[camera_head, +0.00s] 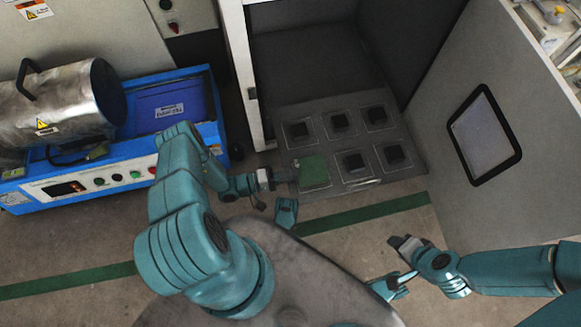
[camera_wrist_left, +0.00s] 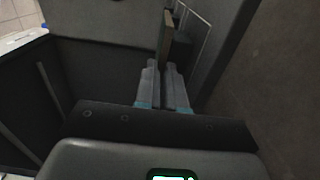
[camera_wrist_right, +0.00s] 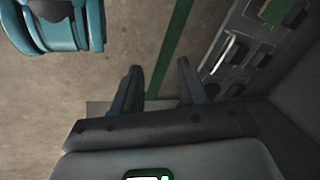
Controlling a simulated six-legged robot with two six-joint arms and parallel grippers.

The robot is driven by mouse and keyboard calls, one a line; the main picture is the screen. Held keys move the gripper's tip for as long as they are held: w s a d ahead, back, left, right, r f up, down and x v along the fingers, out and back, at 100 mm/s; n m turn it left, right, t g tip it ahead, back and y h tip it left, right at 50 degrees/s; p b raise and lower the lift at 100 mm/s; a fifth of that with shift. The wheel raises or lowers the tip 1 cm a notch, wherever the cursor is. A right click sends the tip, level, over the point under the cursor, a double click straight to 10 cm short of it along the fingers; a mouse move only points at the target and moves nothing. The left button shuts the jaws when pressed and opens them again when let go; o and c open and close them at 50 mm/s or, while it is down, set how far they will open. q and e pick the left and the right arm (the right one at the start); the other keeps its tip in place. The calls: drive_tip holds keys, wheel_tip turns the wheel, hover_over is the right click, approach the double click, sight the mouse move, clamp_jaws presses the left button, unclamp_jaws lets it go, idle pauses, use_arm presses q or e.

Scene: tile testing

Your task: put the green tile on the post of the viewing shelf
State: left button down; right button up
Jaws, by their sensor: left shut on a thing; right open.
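The green tile (camera_head: 313,171) is a flat square at the front-left spot of the viewing shelf (camera_head: 333,193), covering the post there. My left gripper (camera_head: 287,177) is shut on its left edge. In the left wrist view the tile (camera_wrist_left: 166,35) shows edge-on, as a thin brownish strip between the fingers (camera_wrist_left: 161,70), close beside a dark post block (camera_wrist_left: 182,48). I cannot tell whether the tile rests on the post or hovers just over it. The tile (camera_wrist_right: 274,12) also shows in the right wrist view. My right gripper (camera_head: 396,260) is open and empty over the floor.
Several bare dark posts, such as the front-middle one (camera_head: 353,162), stand on the shelf beside the tile. A cabinet wall (camera_head: 262,130) rises left of the shelf, and a grey panel with a window (camera_head: 485,135) stands right. A blue machine (camera_head: 182,105) is far left.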

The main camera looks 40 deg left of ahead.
use_arm(q)
drive_tip(key=shift+f, duration=0.1)
drive_tip(key=c, duration=1.2)
unclamp_jaws()
drive_tip(key=shift+c, duration=0.2)
